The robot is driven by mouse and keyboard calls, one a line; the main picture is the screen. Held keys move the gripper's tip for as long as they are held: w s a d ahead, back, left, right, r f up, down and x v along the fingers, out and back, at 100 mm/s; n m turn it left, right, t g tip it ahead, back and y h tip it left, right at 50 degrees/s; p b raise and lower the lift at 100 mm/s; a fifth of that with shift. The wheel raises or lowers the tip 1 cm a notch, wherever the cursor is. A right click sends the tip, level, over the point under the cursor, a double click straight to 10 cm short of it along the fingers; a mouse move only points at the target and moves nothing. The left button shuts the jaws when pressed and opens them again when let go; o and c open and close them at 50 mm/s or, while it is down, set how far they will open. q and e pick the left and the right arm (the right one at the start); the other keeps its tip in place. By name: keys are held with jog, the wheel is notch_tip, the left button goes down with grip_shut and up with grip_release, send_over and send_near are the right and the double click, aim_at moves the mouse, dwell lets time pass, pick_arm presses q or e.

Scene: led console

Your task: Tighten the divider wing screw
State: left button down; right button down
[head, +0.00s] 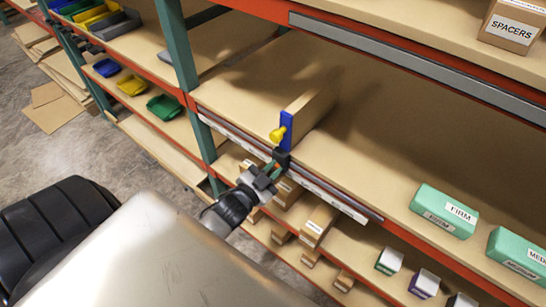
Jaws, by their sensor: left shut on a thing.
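The divider (312,108) is a brown upright board with a blue front face (287,128), standing on the middle shelf at its front edge. A yellow knob-like piece (277,134) sticks out from the blue face. A small dark clamp (282,157) sits below the blue face at the shelf rail. My left gripper (270,170) reaches up to the front of this clamp and is shut on a small part there, which looks like the wing screw. The jaws mostly hide the screw, so its angle cannot be made out. My right gripper is not in view.
Green boxes (444,211) stand at the right of the middle shelf. A SPACERS carton (513,25) is on the upper shelf. Cartons (318,222) and small boxes fill the lower shelf. Coloured bins (131,86) are at the left.

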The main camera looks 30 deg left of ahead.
pick_arm(q)
jog(key=shift+s+f+m, duration=0.15)
jog(key=shift+f+m, duration=0.1)
jog(key=shift+m, duration=0.65)
jog(key=shift+f, duration=0.1)
jog(key=c, duration=1.4)
grip_release()
jog(key=shift+o, duration=1.3)
jog(key=shift+s+r, duration=0.1)
jog(key=shift+r, duration=0.15)
jog(key=shift+s+f, duration=0.1)
jog(key=shift+s, duration=0.25)
jog(key=s+b, duration=0.2)
jog(key=s, duration=0.8)
jog(key=shift+a+b, duration=0.35)
jog(key=shift+a, duration=0.1)
